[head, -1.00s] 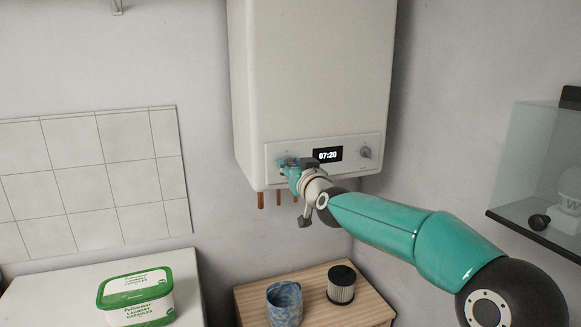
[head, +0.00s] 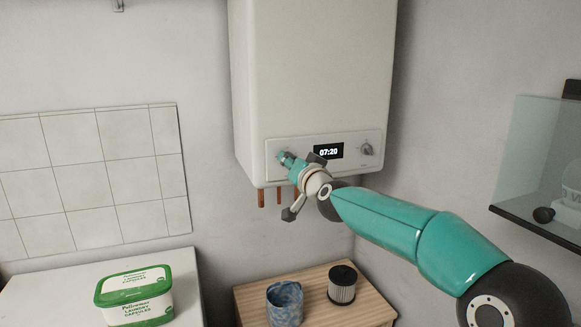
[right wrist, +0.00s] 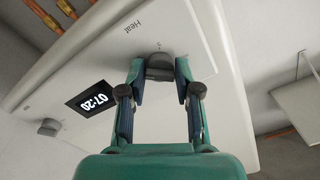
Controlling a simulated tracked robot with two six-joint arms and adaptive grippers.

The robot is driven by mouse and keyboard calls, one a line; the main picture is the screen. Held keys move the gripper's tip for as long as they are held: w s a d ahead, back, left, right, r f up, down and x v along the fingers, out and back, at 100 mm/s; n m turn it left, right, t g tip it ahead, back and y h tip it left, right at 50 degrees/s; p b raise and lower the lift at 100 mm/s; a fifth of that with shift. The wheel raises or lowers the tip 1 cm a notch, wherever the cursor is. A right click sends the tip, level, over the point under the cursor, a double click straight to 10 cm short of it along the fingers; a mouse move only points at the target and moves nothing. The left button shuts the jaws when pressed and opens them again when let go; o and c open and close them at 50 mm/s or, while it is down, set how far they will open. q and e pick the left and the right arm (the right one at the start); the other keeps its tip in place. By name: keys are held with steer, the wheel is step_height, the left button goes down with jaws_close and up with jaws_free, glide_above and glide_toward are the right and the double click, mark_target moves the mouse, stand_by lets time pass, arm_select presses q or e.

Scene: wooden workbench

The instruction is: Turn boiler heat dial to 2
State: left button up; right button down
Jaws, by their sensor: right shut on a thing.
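The white boiler (head: 310,75) hangs on the wall, with a control panel along its lower front. The panel's display (head: 328,151) reads 07:20. My right gripper (head: 287,158) is at the panel's left dial and covers much of it in the head view. In the right wrist view the dial (right wrist: 159,66) is a dark grey knob between the two fingertips of my right gripper (right wrist: 160,75), which is shut on it. The word "Heat" is printed near it, and the dial's number setting is too small to read. My left gripper is not in view.
A second dial (head: 367,149) is right of the display. Copper pipes (head: 261,197) stick out below the boiler. Below are a wooden table (head: 325,305) with a blue patterned cup (head: 285,303) and a dark-topped filter (head: 342,284), and a laundry capsule tub (head: 135,294) on a white surface.

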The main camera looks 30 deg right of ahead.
steer(key=shift+m, duration=1)
steer(key=c, duration=0.8)
jaws_free()
steer(key=v, duration=1.2)
steer(key=shift+d+f, duration=0.1)
steer(key=shift+f, duration=0.05)
